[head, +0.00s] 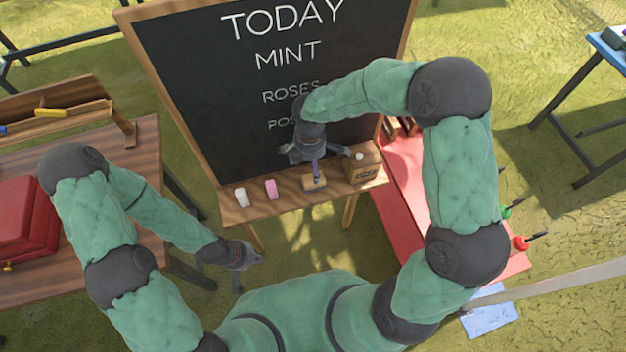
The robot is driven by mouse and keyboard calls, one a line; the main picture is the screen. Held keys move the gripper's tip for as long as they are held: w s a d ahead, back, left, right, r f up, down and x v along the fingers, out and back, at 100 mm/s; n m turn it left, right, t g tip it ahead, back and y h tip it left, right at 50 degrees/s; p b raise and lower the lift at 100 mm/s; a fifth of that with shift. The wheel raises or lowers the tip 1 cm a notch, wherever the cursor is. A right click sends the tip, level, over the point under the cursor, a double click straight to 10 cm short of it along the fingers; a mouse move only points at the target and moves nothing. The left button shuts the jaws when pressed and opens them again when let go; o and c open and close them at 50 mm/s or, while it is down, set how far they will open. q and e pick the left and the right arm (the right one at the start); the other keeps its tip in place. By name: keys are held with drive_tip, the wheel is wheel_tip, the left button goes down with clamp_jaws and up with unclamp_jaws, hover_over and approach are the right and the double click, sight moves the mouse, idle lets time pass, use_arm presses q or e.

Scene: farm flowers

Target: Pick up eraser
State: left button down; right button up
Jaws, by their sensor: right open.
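A small tan wooden block, which looks like the eraser (314,183), lies on the ledge of the chalkboard (200,80). My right gripper (329,166) is open above the ledge, with one finger reaching down at the block and the other spread to the right. I cannot tell whether that finger touches the block. My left gripper (247,272) looks open and empty, low in front of the board and away from the ledge.
A white chalk (242,197) and a pink chalk (271,189) stand on the ledge to the left. A wooden box (363,166) stands close on the right. A wooden table with a red case (25,215) is at left, a red bench (405,185) at right.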

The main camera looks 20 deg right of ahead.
sight(312, 176)
wheel_tip(312, 176, down, 3)
drive_tip(key=f, duration=0.1)
drive_tip(key=f+b, duration=0.2)
drive_tip(key=f, duration=0.1)
drive_tip(key=shift+s+d, duration=0.2)
drive_tip(key=shift+d, duration=0.1)
drive_tip(key=shift+f, duration=0.5)
drive_tip(key=shift+r, duration=0.1)
drive_tip(key=c, duration=1.2)
